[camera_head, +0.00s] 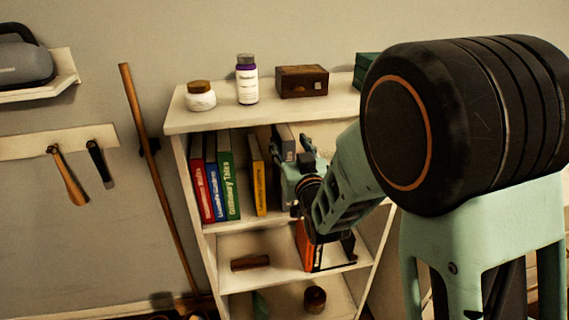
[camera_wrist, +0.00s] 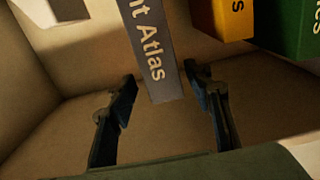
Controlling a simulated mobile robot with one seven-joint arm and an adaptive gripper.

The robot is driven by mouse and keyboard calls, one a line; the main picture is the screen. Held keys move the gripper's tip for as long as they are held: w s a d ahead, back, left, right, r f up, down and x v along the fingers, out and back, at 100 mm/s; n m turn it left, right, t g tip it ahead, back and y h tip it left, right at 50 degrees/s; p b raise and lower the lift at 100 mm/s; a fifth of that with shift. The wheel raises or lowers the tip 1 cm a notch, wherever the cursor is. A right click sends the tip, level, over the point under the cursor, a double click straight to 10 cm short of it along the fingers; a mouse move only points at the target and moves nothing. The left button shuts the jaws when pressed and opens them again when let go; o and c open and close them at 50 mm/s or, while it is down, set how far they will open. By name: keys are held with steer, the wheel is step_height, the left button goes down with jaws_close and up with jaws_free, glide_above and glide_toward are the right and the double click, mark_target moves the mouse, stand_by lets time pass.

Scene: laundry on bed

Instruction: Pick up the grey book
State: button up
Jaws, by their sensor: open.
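The grey book (camera_head: 284,135) stands on the upper shelf compartment, right of the yellow book, partly hidden behind my gripper in the head view. In the wrist view the grey book (camera_wrist: 157,62) shows its spine with lettering ending in "nt Atlas". My gripper (camera_head: 297,170) is at the front of that compartment. In the wrist view my gripper (camera_wrist: 161,76) is open, with one dark finger on each side of the book's spine end. Small gaps seem to show between the fingers and the book; I cannot tell the depth of their overlap.
The yellow book (camera_head: 258,175), green book (camera_head: 229,175), blue book (camera_head: 214,190) and red book (camera_head: 201,180) stand to the left. The white shelf unit (camera_head: 225,120) carries a jar (camera_head: 200,97), a bottle (camera_head: 247,82) and a wooden box (camera_head: 302,82) on top.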

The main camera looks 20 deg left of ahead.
mark_target(283, 132)
steer(key=shift+p+x, duration=0.4)
steer(key=shift+x, duration=2.65)
steer(key=shift+s+a, duration=0.1)
steer(key=shift+s, duration=0.1)
jaws_close()
steer(key=shift+r, duration=0.2)
